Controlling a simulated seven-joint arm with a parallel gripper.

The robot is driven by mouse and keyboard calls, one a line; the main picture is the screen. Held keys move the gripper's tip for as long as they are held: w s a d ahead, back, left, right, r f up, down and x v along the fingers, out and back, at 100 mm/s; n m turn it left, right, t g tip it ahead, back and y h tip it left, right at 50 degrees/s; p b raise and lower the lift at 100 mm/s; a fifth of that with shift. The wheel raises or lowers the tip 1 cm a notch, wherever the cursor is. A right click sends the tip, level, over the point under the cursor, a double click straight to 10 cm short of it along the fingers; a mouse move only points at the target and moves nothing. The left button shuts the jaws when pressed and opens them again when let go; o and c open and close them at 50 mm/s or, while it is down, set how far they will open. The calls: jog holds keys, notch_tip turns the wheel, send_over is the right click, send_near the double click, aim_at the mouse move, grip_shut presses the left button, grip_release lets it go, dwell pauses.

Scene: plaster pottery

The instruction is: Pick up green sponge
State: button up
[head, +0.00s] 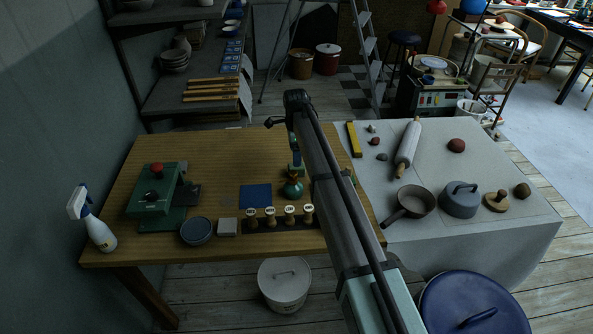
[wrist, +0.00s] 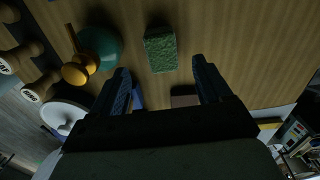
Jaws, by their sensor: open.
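The green sponge (wrist: 160,50) shows whole in the wrist view as a small rough-topped block lying on the striped wooden table. My gripper (wrist: 160,72) is open, with one blue finger to each side and the sponge ahead of the gap between the fingertips. Nothing is held between the fingers. In the head view my arm reaches over the table and hides part of it. A green patch that looks like the sponge (head: 293,171) shows just below my gripper (head: 296,159). I cannot tell the exact height of the fingers above it.
Several wooden stamps (head: 270,217) stand in a row in front. A blue square (head: 255,196) and a green press (head: 158,195) lie left. A pan (head: 414,201) and rolling pin (head: 408,147) are right.

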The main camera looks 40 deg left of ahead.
jog(key=shift+w+f, duration=0.15)
jog(key=shift+f, duration=3.55)
jog(key=shift+c, duration=0.3)
jog(key=c, duration=1)
jog(key=shift+o, duration=0.2)
notch_tip(320, 180, up, 10)
jog(key=shift+r, duration=0.1)
